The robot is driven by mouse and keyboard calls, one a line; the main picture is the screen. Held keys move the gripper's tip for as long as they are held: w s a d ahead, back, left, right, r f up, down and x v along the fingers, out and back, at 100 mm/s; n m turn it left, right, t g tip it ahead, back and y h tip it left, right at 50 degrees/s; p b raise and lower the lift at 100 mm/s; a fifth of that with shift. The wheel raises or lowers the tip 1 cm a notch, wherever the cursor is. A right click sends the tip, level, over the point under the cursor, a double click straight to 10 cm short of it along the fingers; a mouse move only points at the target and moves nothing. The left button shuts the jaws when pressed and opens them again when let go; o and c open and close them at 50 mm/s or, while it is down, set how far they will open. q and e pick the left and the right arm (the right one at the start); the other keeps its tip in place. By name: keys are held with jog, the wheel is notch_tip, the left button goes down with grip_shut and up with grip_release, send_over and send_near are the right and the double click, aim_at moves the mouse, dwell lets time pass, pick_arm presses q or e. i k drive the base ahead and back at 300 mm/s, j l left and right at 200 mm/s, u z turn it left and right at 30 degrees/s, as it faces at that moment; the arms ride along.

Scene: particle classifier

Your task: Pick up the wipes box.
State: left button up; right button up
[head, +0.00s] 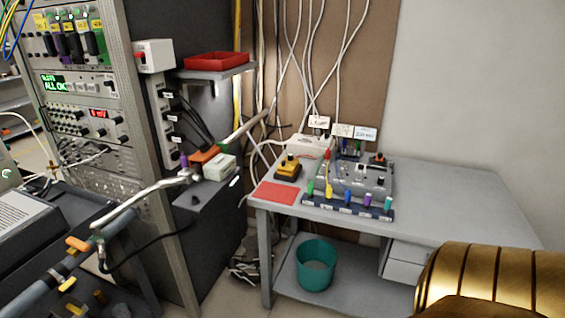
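No box in the head view can be read as the wipes box by its label. A small pale box (220,167) sits above the small grey shelf (208,196) on the rack's side, and its marking is too small to read. An orange-brown item (205,154) lies against its upper left. Neither of my grippers can be made out in this view.
A grey table (460,200) holds a control panel (355,180), a red sheet (275,193) and a yellow-and-black device (288,168). A teal bin (315,265) stands below. A red tray (215,60) is on the upper shelf. A gold ribbed form (490,280) blocks the lower right.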

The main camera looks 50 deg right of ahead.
aim_at(220, 167)
jog(key=z, duration=1.65)
